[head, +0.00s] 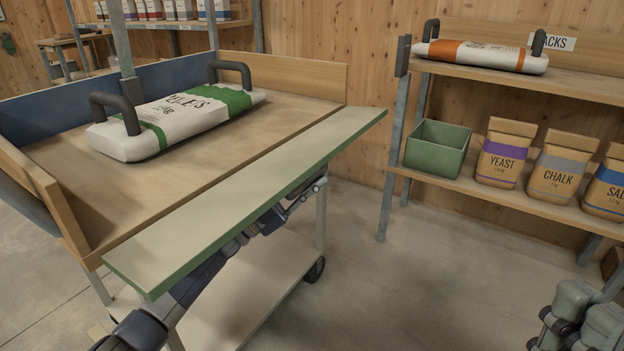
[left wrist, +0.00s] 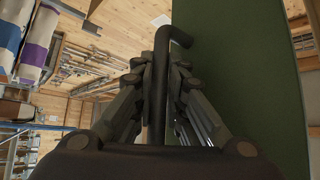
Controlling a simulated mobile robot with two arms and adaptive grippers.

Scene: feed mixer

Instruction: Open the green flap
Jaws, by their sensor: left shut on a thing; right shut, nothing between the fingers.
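The flap (head: 250,195) is a long board with a pale green top and a green edge, along the near side of the wooden cart top. In the head view it lies about level with that top. Its dark green face (left wrist: 240,90) fills the right of the left wrist view. A black bar handle (left wrist: 178,37) with a bent end stands on that face. My left gripper (left wrist: 157,88) is shut around this handle. In the head view my left arm reaches under the flap, which hides most of that gripper. My right gripper (head: 545,318) is at the bottom right, shut, empty and partly cut off.
A white sack with green bands (head: 180,112) and black handles lies on the cart top (head: 240,120). A shelf (head: 545,200) at right holds a green bin (head: 437,148), several paper bags and an orange-banded sack (head: 480,55). The floor between is clear.

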